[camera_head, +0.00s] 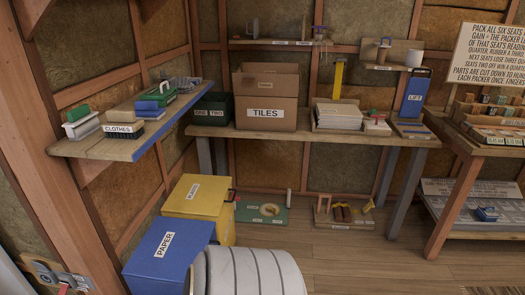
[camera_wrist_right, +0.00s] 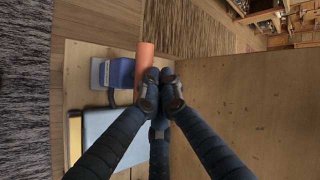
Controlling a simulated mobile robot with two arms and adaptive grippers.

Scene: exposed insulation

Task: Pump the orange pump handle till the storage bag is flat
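In the right wrist view my right gripper (camera_wrist_right: 160,80) has its two dark fingertips together, with nothing visible between them. An orange bar (camera_wrist_right: 144,62), which looks like the pump handle, stands right beside the left finger and is partly covered by it. I cannot tell whether they touch. A blue block (camera_wrist_right: 120,73) with a grey end, which may be the pump body, lies left of the bar. A pale blue flat-looking thing (camera_wrist_right: 103,122) with a yellow edge piece lies below; it may be the storage bag, and my finger hides part of it. My left gripper is not in view.
A wide brown panel (camera_wrist_right: 260,110) fills the right of the wrist view. In the head view, a workbench (camera_head: 300,134) holds a TILES box (camera_head: 265,98). A blue PAPER bin (camera_head: 165,250) and a yellow bin (camera_head: 205,199) stand at lower left. Open floor (camera_head: 350,255) lies right of them.

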